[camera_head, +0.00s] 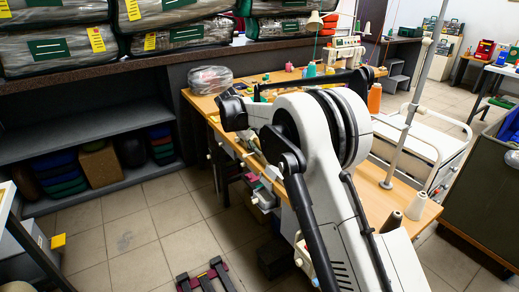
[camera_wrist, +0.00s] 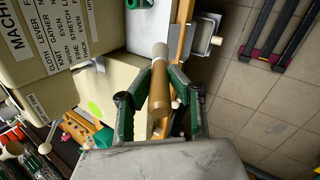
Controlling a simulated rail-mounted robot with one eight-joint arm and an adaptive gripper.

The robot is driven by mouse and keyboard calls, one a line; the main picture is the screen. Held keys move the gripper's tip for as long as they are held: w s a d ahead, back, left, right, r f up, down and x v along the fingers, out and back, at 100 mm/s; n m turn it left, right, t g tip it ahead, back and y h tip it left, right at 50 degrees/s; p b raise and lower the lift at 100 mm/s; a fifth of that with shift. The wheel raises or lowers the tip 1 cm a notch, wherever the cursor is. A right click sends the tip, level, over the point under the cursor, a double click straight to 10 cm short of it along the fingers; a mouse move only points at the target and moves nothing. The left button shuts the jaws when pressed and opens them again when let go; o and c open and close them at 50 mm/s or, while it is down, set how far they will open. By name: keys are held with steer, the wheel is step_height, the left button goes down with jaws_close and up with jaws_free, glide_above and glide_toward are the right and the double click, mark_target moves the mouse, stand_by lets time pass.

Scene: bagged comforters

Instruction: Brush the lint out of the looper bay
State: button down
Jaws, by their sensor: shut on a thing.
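In the wrist view, my gripper (camera_wrist: 160,80) has its green fingers closed on both sides of a brown, wooden-looking cylindrical handle (camera_wrist: 159,98), likely the brush. The handle points away from the palm and has a paler end; no bristles can be made out. A beige machine body (camera_wrist: 95,95) lies close to the left of the fingers, with a lime-green spot on its face and a printed label panel (camera_wrist: 55,30) at the upper left. I cannot make out the looper bay or any lint. In the head view my arm hides the gripper and most of the work spot.
A wooden workbench (camera_head: 405,208) runs under my arm, with thread cones (camera_head: 418,205) at its near end and a clear bag (camera_head: 210,79) at its far end. Bagged comforters (camera_head: 60,50) sit on the shelf at upper left. Tiled floor (camera_head: 130,235) is open at lower left.

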steer(key=shift+r+p, duration=0.6)
steer(key=shift+r, duration=1.05)
